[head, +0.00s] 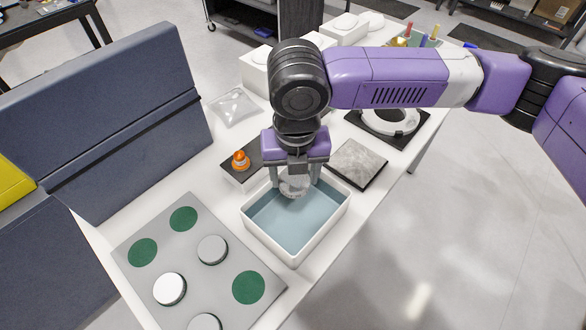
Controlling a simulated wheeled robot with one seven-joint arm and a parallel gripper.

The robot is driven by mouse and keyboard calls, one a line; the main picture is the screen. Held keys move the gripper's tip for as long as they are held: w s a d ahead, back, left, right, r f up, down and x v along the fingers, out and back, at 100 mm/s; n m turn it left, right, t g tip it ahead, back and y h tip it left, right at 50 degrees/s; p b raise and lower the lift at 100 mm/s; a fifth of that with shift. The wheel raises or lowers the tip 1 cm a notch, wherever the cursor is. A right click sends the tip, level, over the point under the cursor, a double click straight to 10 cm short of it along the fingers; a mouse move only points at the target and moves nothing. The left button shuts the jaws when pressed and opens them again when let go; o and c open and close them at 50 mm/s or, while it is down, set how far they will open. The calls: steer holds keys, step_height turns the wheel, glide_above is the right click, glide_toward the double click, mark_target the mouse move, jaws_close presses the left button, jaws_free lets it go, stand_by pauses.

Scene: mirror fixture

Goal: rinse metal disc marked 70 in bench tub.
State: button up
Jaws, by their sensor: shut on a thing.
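A white-rimmed tub (292,258) with a blue-grey inside stands on the white bench. My gripper (295,186) points down over the far part of the tub and is shut on a pale metal disc (293,190). The disc is partly hidden by the fingers, and its marking is too small to read. I cannot tell whether the disc touches what is in the tub. A grey board (217,284) at the front left has green round spots and several discs, among them a white-topped disc (169,289) and a grey disc (212,249).
A small orange cone (240,160) stands on a dark-edged block left of my gripper. A grey square plate (358,163) lies right of the tub. A white ring on a black pad (390,122) lies behind it. A dark blue partition (100,110) borders the bench's left side.

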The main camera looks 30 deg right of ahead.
steer(key=shift+s+d+r+n, duration=0.1)
steer(key=shift+s+n, duration=0.3)
steer(key=shift+n, duration=0.7)
steer(key=shift+f+b, duration=4.75)
steer(key=shift+f, duration=1.9)
steer(key=shift+s+a, duration=0.3)
steer(key=shift+a, duration=0.45)
steer(key=shift+w+d, duration=0.1)
steer(key=shift+d, duration=0.05)
steer(key=shift+w+d, duration=0.15)
steer(key=shift+d, duration=0.45)
